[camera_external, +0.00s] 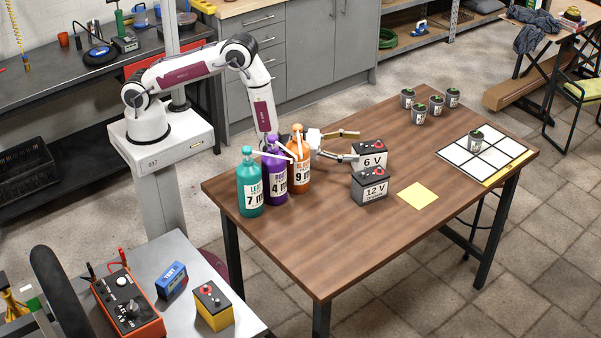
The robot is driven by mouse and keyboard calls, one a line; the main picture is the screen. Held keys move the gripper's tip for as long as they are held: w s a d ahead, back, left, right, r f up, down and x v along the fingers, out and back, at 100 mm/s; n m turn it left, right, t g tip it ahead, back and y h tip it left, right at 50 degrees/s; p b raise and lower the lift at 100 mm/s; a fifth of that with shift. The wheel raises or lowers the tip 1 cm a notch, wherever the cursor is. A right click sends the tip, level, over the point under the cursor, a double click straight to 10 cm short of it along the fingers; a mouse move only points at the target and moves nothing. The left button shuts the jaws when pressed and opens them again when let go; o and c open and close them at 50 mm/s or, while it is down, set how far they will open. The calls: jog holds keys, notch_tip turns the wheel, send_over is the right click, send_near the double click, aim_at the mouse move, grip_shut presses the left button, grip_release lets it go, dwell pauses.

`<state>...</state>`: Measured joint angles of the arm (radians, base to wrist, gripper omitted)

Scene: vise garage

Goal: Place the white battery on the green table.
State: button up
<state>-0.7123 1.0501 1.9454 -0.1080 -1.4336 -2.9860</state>
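No all-white battery and no green table show clearly.
Teal (249,185), purple (275,175) and orange (299,165) bottles stand close under my arm. A yellow note (418,195) lies right of the batteries. Several small cans and a white grid board (505,150) are farther right. A side table (228,293) holds blue (172,280) and yellow (214,312) batteries.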

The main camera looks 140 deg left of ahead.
jog(key=shift+r, duration=0.1)
jog(key=shift+v, duration=3.75)
